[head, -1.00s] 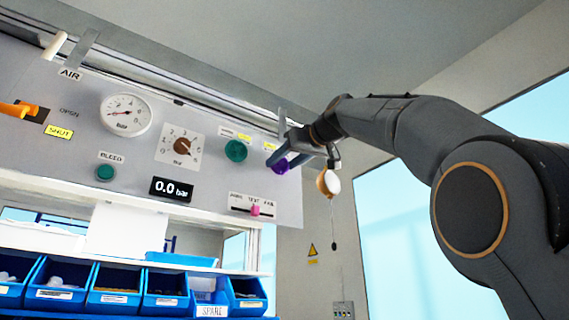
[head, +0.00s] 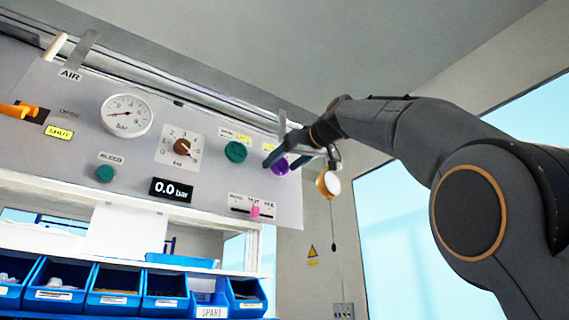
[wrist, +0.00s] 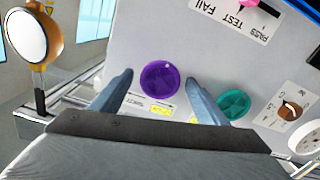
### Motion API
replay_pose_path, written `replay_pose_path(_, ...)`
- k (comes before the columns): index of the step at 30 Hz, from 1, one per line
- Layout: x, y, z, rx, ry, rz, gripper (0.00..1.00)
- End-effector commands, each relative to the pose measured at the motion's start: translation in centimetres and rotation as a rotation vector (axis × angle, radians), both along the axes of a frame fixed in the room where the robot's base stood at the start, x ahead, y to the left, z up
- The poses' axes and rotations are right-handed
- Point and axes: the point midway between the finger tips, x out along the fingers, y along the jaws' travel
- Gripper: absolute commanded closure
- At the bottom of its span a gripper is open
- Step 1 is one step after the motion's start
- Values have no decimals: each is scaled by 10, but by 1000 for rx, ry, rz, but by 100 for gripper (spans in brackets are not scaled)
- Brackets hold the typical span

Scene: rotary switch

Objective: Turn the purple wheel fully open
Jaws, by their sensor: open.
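The purple wheel (head: 280,167) is a round knob at the right end of the grey panel. In the wrist view the purple wheel (wrist: 160,81) lies between my two fingers, nearer the left one, with a gap on each side. My gripper (head: 284,158) is open at the wheel in the head view, and its fingers partly cover the wheel there. In the wrist view my gripper (wrist: 160,80) shows both blue-grey fingers spread apart and holding nothing. A label with a yellow tag sits beside the wheel, partly hidden by my gripper.
A green wheel (head: 235,152) is just left of the purple one; it also shows close to my right finger in the wrist view (wrist: 233,104). A pink slider (head: 255,210) is below. A round lamp-like item (head: 328,184) hangs right of the panel. Blue bins (head: 110,290) stand below.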

Motion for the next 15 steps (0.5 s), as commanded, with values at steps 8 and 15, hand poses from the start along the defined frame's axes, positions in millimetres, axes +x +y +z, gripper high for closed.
replay_pose_path(8,-22,-15,-1,1,-3,-3,32)
replay_pose_path(15,-52,-36,-1,0,-2,-2,32)
